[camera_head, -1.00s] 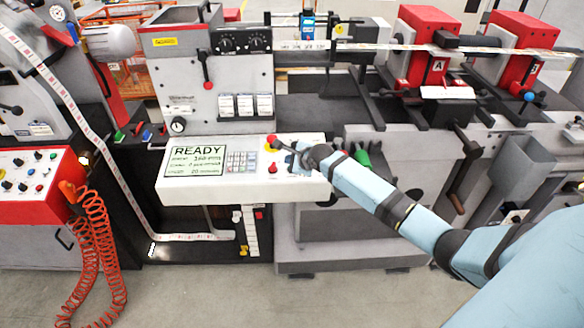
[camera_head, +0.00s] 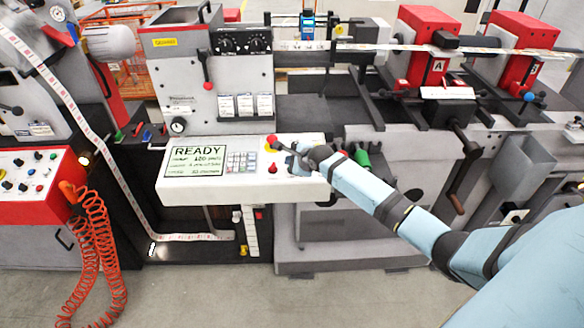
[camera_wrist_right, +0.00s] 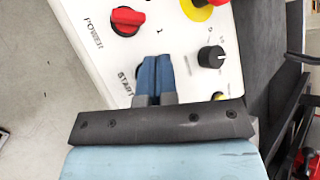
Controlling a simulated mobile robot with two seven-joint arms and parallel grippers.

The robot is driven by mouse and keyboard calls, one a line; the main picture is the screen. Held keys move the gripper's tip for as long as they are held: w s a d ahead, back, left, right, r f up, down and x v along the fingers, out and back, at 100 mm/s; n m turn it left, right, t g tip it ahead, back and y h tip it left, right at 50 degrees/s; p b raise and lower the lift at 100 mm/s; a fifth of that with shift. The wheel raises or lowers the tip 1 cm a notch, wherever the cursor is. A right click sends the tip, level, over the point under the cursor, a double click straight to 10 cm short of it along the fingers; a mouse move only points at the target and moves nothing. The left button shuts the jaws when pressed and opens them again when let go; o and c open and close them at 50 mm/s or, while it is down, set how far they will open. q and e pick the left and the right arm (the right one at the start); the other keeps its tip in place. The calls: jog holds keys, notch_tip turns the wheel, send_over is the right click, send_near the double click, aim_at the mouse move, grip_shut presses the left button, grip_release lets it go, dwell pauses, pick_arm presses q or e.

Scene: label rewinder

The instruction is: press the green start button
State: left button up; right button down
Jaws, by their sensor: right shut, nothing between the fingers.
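The white control panel (camera_head: 215,192) carries a READY display, a keypad and controls at its right end. My right gripper (camera_head: 287,147) is over that right end, and its arm comes in from the right. In the right wrist view the closed blue fingers (camera_wrist_right: 153,78) point at the panel, just beside the printed START label (camera_wrist_right: 126,84). The green start button cannot be made out; the fingers cover the spot by the label. A dark rounded edge shows just left of the fingers. Whether the fingertips touch the panel cannot be told. My left gripper is not in view.
Close to the fingers are a red power switch (camera_wrist_right: 127,20), a black knob (camera_wrist_right: 211,57) and a red emergency stop on a yellow base (camera_head: 272,142). A red control box (camera_head: 38,185) with a coiled hose stands at the left. Open floor lies in front.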

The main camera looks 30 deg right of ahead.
jog(key=shift+f, duration=0.25)
jog(key=shift+f, duration=0.5)
dwell(0.6)
dwell(0.3)
jog(key=shift+r+p, duration=0.9)
jog(key=shift+p, duration=0.35)
notch_tip(320, 180, up, 3)
jog(key=p, duration=0.3)
jog(key=shift+s+a+f, duration=0.15)
jog(key=shift+s+a+r, duration=0.1)
jog(key=shift+s+r, duration=0.05)
jog(key=shift+r, duration=0.95)
